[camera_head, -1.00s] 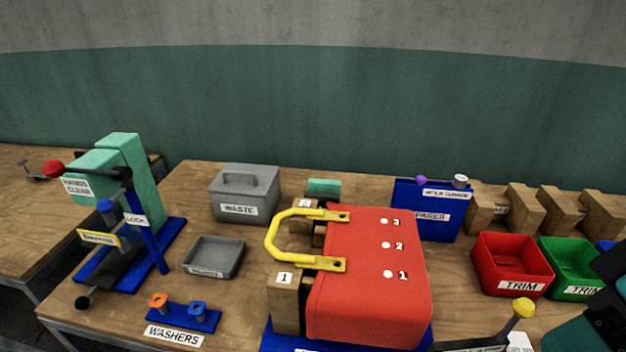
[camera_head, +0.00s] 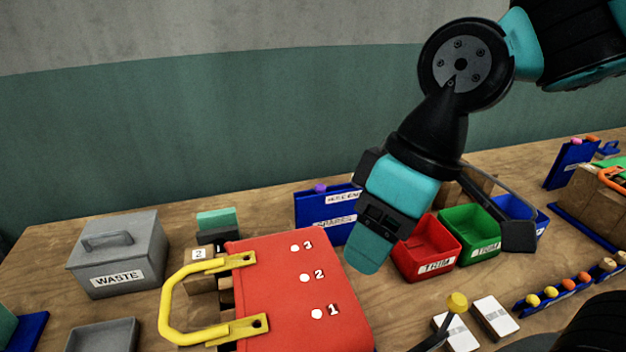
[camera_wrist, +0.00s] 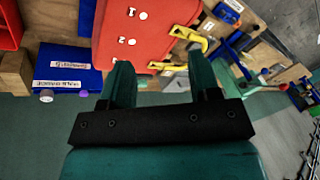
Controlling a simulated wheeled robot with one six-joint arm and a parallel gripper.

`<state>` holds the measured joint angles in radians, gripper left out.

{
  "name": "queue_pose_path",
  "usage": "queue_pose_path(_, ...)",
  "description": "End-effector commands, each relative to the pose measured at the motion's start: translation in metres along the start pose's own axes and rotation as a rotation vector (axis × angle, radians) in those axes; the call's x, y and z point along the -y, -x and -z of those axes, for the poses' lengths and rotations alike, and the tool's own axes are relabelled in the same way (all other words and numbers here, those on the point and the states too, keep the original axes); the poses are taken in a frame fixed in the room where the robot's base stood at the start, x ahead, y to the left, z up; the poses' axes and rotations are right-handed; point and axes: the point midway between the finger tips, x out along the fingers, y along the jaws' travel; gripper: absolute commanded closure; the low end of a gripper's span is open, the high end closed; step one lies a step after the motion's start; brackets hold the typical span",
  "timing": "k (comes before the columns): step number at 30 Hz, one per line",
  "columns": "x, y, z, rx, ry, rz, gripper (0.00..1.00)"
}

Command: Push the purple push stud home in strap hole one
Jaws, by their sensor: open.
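The purple push stud (camera_head: 320,188) stands on top of the blue spares holder (camera_head: 310,215). It also shows in the wrist view (camera_wrist: 84,93), at the holder's edge. The red panel (camera_head: 265,300) lies front centre with a yellow handle (camera_head: 170,310) at its left. White spots beside the numbers 1, 2 and 3 run along it; the spot by 1 (camera_head: 317,314) is nearest. My gripper (camera_head: 368,262) hangs right of the panel and in front of the holder, apart from the stud. In the wrist view its two teal fingers (camera_wrist: 161,78) are spread and empty.
Red (camera_head: 425,250) and green (camera_head: 470,235) trim bins stand behind and right of my gripper. A grey waste box (camera_head: 120,255) is at the left. A yellow-knobbed lever (camera_head: 457,303) and a rack of coloured studs (camera_head: 560,290) are at the front right.

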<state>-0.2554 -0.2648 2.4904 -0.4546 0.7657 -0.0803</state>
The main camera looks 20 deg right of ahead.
Motion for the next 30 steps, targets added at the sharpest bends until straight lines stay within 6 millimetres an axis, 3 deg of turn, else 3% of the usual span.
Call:
queue_pose_path(9,-0.107,0.026,0.12,0.132,0.418,-0.14,0.43)
queue_pose_path(15,-0.175,0.033,0.183,0.238,0.671,-0.165,0.43)
queue_pose_path(22,-0.221,0.032,0.216,0.304,0.842,-0.149,0.43)
queue_pose_path(26,-0.23,0.029,0.221,0.317,0.878,-0.141,0.43)
queue_pose_path(30,-0.236,0.012,0.217,0.322,0.885,-0.136,0.43)
